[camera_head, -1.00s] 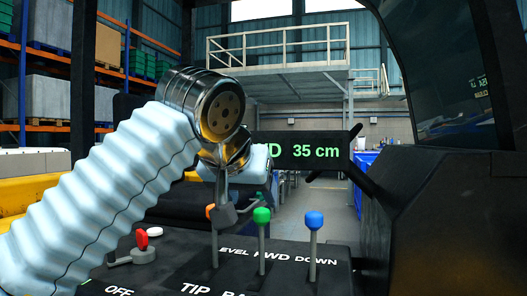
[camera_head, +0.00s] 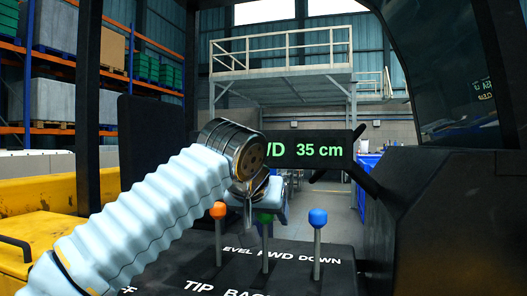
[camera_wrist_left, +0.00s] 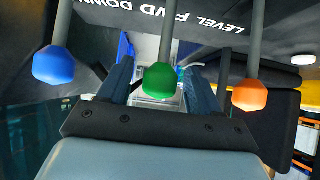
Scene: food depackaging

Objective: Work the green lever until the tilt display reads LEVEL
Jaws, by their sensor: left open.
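The green lever's round knob (camera_head: 265,218) shows just below my left gripper (camera_head: 263,203) in the head view, partly hidden by it. In the left wrist view the green knob (camera_wrist_left: 160,90) sits between the two spread fingers, with no clear contact on either side. The left gripper is open. The display (camera_head: 318,150) shows "WD 35 cm" in green; its left part is hidden behind my left wrist. My right gripper is in neither view.
An orange-knobbed lever (camera_head: 218,211) stands close on the left of the green one and a blue-knobbed lever (camera_head: 318,218) on the right. All rise from a black panel (camera_head: 330,280) with white lettering. A dark cab pillar (camera_head: 425,200) stands at the right.

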